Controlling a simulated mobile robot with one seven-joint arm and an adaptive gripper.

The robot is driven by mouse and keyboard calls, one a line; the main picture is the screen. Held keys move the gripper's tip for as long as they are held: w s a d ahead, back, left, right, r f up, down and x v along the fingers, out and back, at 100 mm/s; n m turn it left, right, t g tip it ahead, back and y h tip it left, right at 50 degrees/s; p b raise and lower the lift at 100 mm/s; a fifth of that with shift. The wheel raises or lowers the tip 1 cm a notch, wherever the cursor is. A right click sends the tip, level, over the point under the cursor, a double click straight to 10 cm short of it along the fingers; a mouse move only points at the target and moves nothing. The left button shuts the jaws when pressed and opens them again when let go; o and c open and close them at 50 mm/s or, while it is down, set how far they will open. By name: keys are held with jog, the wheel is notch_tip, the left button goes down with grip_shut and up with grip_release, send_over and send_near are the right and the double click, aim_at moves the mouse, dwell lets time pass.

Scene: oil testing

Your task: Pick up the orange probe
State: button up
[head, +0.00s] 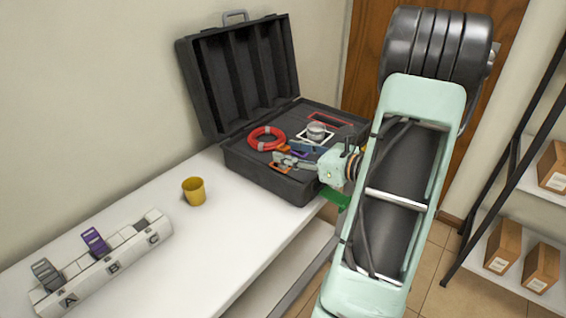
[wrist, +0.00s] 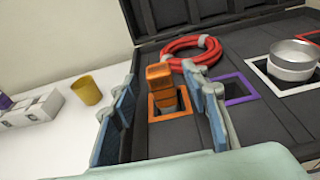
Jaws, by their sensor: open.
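The orange probe (wrist: 159,76) stands upright in an orange-framed slot (wrist: 154,116) of the open black case (head: 235,158). In the wrist view it has a blocky orange top and a darker lower part. My gripper (wrist: 165,96) is open, with one blue-padded finger on each side of the probe and visible gaps to it. In the head view my gripper (head: 287,161) is low over the front of the case, and I cannot make out the probe clearly there.
A red coiled cable (head: 267,138) and a round metal tin (head: 317,131) lie in the case, with a purple-framed slot (wrist: 234,88) nearby. A yellow cup (head: 194,191) and a white rack (head: 105,262) marked A, B, C, holding grey and purple pieces, stand on the white table (head: 235,225).

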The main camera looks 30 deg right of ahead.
jog(key=x, duration=0.2)
jog(key=shift+w+a+f, duration=0.1)
jog(key=shift+w+a, duration=0.05)
jog(key=shift+w, duration=0.15)
jog(key=shift+c, duration=0.4)
grip_shut()
